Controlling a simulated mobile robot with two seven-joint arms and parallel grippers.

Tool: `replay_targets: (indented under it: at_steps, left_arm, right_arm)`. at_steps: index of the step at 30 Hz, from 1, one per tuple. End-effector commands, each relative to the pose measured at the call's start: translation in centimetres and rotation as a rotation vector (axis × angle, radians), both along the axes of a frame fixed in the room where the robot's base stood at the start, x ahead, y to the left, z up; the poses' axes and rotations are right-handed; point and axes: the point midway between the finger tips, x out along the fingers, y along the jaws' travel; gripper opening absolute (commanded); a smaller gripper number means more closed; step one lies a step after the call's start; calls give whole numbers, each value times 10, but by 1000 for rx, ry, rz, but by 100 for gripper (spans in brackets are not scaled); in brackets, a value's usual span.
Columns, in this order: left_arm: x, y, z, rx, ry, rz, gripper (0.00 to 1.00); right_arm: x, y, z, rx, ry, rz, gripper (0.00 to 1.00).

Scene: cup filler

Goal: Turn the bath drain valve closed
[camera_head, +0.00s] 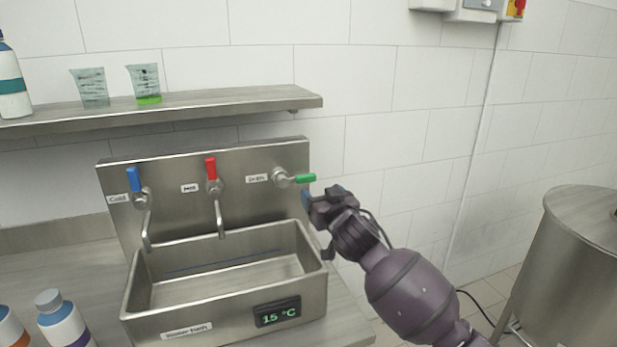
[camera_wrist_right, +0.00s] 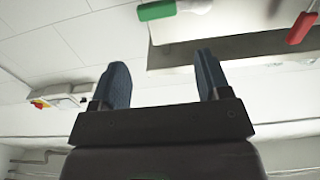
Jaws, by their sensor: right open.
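The drain valve (camera_head: 281,178) is on the sink's back panel at the right, beside a small label reading "Drain". Its green handle (camera_head: 305,178) lies level and points right. My right gripper (camera_head: 320,198) is just right of and slightly below the handle's end, apart from it. In the right wrist view the two dark blue fingers (camera_wrist_right: 161,70) are spread with nothing between them. The green handle (camera_wrist_right: 157,10) shows beyond them at the top edge, and the red handle (camera_wrist_right: 302,28) at the top right. My left gripper is out of view.
The hot valve's red handle (camera_head: 210,168) and the cold valve's blue handle (camera_head: 134,180) stand upright. The metal bath (camera_head: 225,313) below displays 15 °C. A shelf (camera_head: 210,105) with beakers overhangs behind. A steel drum (camera_head: 580,240) stands right. Bottles stand at the lower left.

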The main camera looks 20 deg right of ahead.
Motion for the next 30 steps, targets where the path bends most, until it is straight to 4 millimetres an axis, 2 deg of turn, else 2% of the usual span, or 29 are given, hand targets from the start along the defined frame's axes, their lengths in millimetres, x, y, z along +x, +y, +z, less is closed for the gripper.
replay_targets:
  at_steps: [18, 24, 30]
  left_arm:
    - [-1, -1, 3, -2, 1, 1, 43]
    - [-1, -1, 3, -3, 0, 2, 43]
    - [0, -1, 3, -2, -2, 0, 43]
  right_arm:
    - [82, 3, 1, -4, 0, 0, 70]
    - [97, 3, 0, -4, 0, 0, 70]
    - [103, 3, 0, -4, 0, 0, 70]
